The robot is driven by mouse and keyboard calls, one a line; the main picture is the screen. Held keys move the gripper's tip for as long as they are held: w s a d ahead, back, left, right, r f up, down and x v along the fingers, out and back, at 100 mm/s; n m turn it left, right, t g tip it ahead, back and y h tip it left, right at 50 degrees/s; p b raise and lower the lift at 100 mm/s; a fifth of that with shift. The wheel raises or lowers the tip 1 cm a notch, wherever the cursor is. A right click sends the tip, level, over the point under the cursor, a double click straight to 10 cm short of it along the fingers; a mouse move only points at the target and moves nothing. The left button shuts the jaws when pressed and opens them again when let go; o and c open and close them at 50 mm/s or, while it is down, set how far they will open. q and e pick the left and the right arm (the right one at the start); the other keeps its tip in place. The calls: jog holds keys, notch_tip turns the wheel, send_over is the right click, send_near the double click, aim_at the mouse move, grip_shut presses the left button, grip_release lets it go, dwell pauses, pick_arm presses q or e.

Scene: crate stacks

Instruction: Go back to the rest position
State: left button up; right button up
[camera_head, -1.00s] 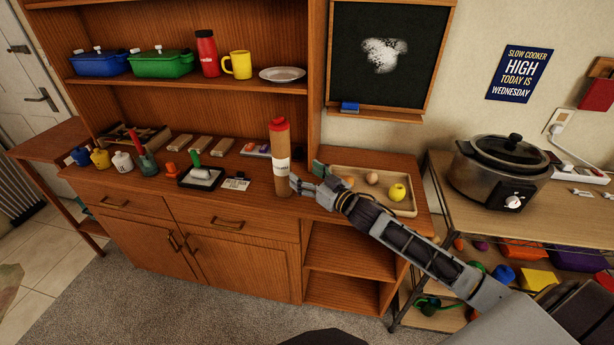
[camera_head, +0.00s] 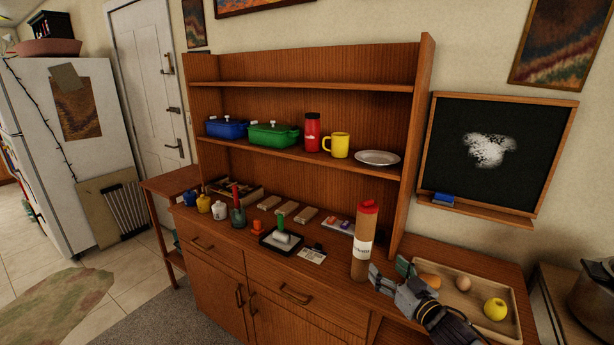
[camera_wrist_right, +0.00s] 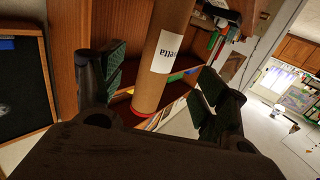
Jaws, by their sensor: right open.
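My right gripper (camera_head: 390,274) is beside the foot of a tall brown bottle (camera_head: 361,255) with a red cap and white label. The bottle stands upright on the wooden sideboard. In the right wrist view the open fingers (camera_wrist_right: 165,80) lie to either side of the bottle (camera_wrist_right: 165,55) in the picture. No grip on it shows; I cannot tell whether a finger touches it. My left gripper is not in view.
A wooden tray (camera_head: 514,324) with an egg (camera_head: 463,284) and a yellow apple (camera_head: 495,309) lies right of the gripper. A black dish (camera_head: 281,242), card (camera_head: 312,255) and small pots stand left. Shelves and a chalkboard (camera_head: 490,155) rise behind.

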jog(key=s+a+f+m+g+h, duration=0.15)
jog(key=s+f+g+h, duration=0.35)
jog(key=s+f, duration=0.6)
jog(key=s+a+f+g, duration=0.1)
jog(key=s+f+g, duration=0.25)
jog(key=s, duration=0.55)
jog(key=s+a+f+g, duration=0.1)
jog(key=s+f+g, duration=0.3)
jog(key=s, duration=0.5)
notch_tip(320, 180, down, 31)
jog(key=s+d+g, duration=0.2)
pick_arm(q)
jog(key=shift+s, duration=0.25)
pick_arm(e)
jog(key=s+d+f, duration=0.3)
jog(key=s+f, duration=0.7)
jog(key=s+d+f, duration=0.3)
jog(key=s+f, duration=0.7)
jog(key=s, duration=0.1)
jog(key=shift+s+d+f+g+h, duration=0.2)
jog(key=shift+s+g+h, duration=0.1)
jog(key=shift+g+h, duration=0.1)
